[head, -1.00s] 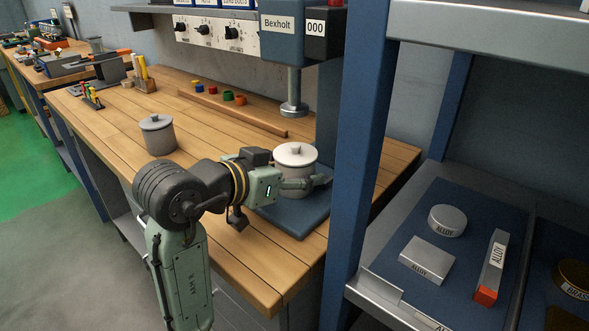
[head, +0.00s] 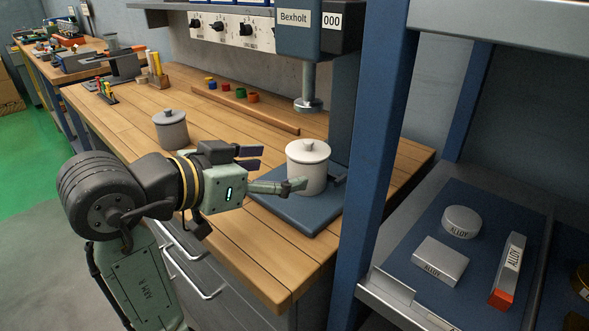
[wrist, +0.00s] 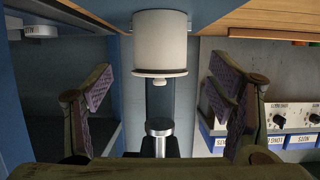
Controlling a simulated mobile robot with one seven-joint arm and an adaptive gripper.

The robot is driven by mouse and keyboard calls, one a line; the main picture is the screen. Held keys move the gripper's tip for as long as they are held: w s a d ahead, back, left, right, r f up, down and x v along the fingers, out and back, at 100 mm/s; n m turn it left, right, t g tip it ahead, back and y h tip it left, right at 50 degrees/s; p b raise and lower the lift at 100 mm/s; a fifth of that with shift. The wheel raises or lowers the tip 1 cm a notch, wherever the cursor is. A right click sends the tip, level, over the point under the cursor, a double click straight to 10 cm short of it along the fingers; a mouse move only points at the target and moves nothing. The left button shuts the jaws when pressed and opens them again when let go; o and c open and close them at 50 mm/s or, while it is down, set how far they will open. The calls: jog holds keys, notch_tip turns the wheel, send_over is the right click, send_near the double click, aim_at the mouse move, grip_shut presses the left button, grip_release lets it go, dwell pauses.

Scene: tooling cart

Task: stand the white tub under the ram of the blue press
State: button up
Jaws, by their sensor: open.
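The white tub (head: 307,172), with a lid and knob, stands upright on the blue base plate (head: 284,212) of the press (head: 309,28). The ram (head: 308,104) hangs above the tub with a clear gap over the knob; I cannot tell whether they line up exactly in depth. My gripper (head: 272,175) is open and empty, just left of the tub, its near finger overlapping the tub's front edge in the head view. In the wrist view the tub (wrist: 160,44) appears upside down, ahead of and between my spread fingers (wrist: 160,102), with gaps on both sides.
A grey lidded tub (head: 171,130) stands further left on the wooden bench (head: 135,123). Small coloured pieces lie by a wooden strip (head: 245,108) at the back. A blue rack post (head: 379,150) and a shelf with alloy blocks (head: 440,259) are at the right.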

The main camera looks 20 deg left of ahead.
jog(key=shift+v, duration=1.65)
